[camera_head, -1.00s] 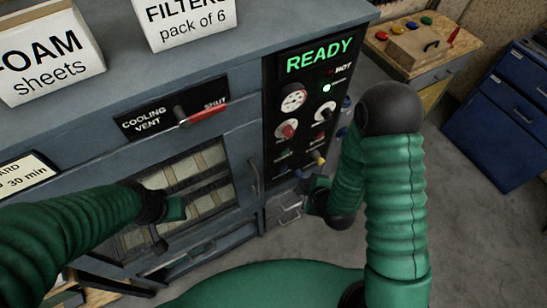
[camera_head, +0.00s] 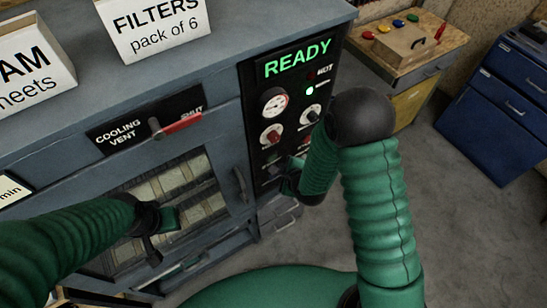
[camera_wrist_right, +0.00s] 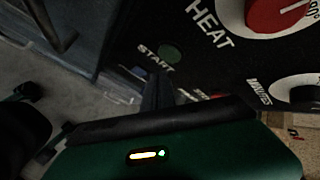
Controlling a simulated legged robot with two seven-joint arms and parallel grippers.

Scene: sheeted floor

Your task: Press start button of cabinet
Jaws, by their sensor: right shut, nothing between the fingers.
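The grey cabinet (camera_head: 60,120) has a black control panel (camera_head: 257,98) on its right, with a lit green READY sign. In the right wrist view the green start button (camera_wrist_right: 170,54) sits above the START label on the panel (camera_wrist_right: 125,20). My right gripper (camera_wrist_right: 158,92) is shut and empty, its dark fingertips just below that label, apart from the button in the picture; I cannot tell their distance from the panel. In the head view my right gripper (camera_head: 289,184) is at the panel's lower part, partly hidden. My left gripper (camera_head: 160,228) is before the cabinet window; its opening is unclear.
A red HEAT knob (camera_wrist_right: 275,12) and a MINUTES dial (camera_wrist_right: 300,92) are near the button. The cooling vent lever (camera_head: 180,122) points toward SHUT. Boxes (camera_head: 150,28) stand on top. A wooden bench (camera_head: 400,55) and blue drawers (camera_head: 490,125) stand to the right, beyond open floor.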

